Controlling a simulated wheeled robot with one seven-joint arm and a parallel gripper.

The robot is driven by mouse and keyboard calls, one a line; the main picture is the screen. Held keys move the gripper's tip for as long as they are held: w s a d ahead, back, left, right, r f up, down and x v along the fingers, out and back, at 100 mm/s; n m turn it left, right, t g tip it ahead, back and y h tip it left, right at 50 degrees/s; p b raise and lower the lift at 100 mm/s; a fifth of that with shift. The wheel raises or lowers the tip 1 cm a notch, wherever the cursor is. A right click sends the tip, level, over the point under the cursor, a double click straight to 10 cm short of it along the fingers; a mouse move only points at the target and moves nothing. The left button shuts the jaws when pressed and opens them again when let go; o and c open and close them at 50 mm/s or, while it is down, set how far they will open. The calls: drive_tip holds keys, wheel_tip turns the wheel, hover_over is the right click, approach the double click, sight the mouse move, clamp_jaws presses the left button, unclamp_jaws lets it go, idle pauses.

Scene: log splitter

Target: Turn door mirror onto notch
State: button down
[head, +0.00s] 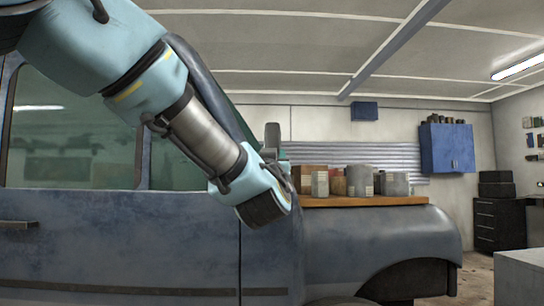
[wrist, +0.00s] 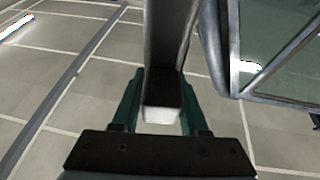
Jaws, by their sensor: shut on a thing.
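The door mirror (wrist: 166,45) is a long dark grey body with a paler end face. In the wrist view it stands between the two dark green fingers of my gripper (wrist: 161,80), which is shut on it. In the head view a grey upright piece, which looks like the mirror (head: 272,135), shows just past the end of my arm. My wrist hides most of the gripper there. The blue truck door (head: 120,245) with its window is behind my arm. The notch cannot be made out in either view.
A wooden board (head: 365,201) with several tins and boxes (head: 352,180) lies on the truck's hood, right of my wrist. The window frame (wrist: 212,50) is close at the right in the wrist view. A pale bench (head: 520,275) stands at the lower right.

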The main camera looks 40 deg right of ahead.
drive_tip(key=shift+r, duration=0.1)
drive_tip(key=shift+c, duration=2.4)
unclamp_jaws()
drive_tip(key=shift+s, duration=0.1)
drive_tip(key=b+v, duration=0.4)
drive_tip(key=v, duration=0.6)
drive_tip(key=shift+s+a+f, duration=0.2)
drive_tip(key=shift+a+f, duration=0.05)
